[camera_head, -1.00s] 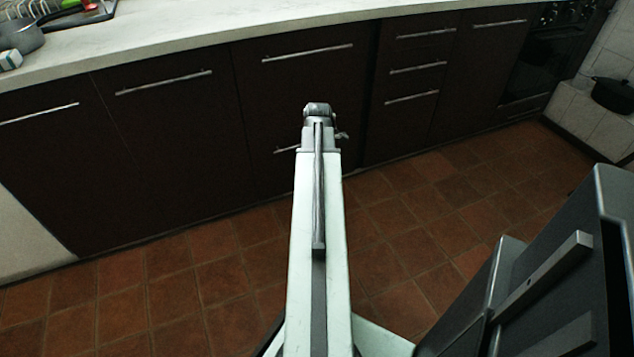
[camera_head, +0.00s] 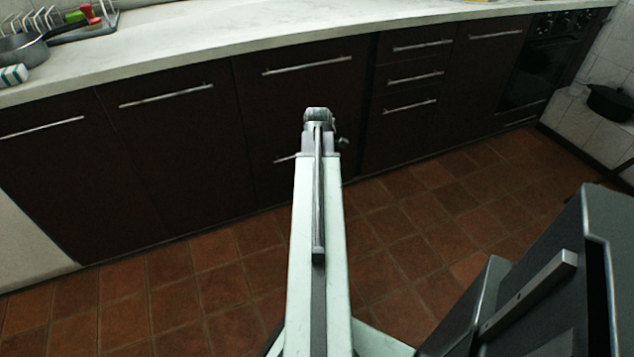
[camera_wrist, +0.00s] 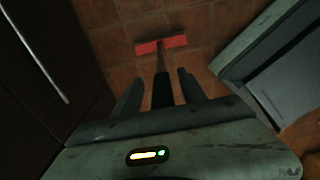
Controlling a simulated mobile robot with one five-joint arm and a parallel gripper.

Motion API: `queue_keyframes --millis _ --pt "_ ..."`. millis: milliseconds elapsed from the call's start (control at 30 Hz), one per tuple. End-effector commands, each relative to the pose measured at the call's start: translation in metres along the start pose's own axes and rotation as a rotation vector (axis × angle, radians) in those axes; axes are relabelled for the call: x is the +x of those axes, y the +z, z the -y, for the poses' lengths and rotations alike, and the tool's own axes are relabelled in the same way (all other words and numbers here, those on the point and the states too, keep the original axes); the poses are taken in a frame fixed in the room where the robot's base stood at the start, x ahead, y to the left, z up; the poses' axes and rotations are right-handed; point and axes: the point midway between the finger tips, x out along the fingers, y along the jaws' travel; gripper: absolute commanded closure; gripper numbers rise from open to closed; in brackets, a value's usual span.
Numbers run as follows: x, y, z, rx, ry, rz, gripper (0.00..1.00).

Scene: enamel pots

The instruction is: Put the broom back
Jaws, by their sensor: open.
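The broom shows in the wrist view, with a flat red head (camera_wrist: 160,45) over the tiled floor and a dark handle (camera_wrist: 161,88) running from it toward my gripper (camera_wrist: 160,77). My gripper is open, with one dark finger on each side of the handle in the picture. I cannot tell whether the handle is fully between the fingers or beyond them; no finger is seen touching it. In the head view my arm points toward the dark cabinets, and the broom is not visible there.
Dark cabinets (camera_head: 165,150) with bar handles stand ahead under a pale worktop (camera_head: 230,38). A pan (camera_head: 22,46) sits on it at left. An oven (camera_head: 540,60) and a dark pot (camera_head: 610,102) are at right. Bare red-brown tiles (camera_head: 215,285) lie before the cabinets.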

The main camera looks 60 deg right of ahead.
Motion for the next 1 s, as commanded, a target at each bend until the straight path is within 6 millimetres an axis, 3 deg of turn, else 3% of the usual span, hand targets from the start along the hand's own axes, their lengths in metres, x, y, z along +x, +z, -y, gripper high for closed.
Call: queue_keyframes --millis 33,333,467,800,867,900,967,1000 --pt "-0.022 0.0 0.0 0.0 0.0 0.0 0.51" --pt "-0.086 0.0 0.0 0.0 0.0 0.0 0.51" --pt "-0.095 0.0 0.0 0.0 0.0 0.0 0.51" --pt "-0.093 -0.001 0.0 0.001 0.0 0.0 0.51" --pt "-0.092 -0.012 -0.003 0.012 -0.001 0.0 0.51" --pt "-0.092 -0.027 -0.007 0.029 -0.001 0.001 0.51" --pt "-0.09 -0.062 -0.015 0.074 -0.003 0.003 0.51" --pt "-0.089 -0.095 -0.02 0.116 -0.005 0.005 0.51"
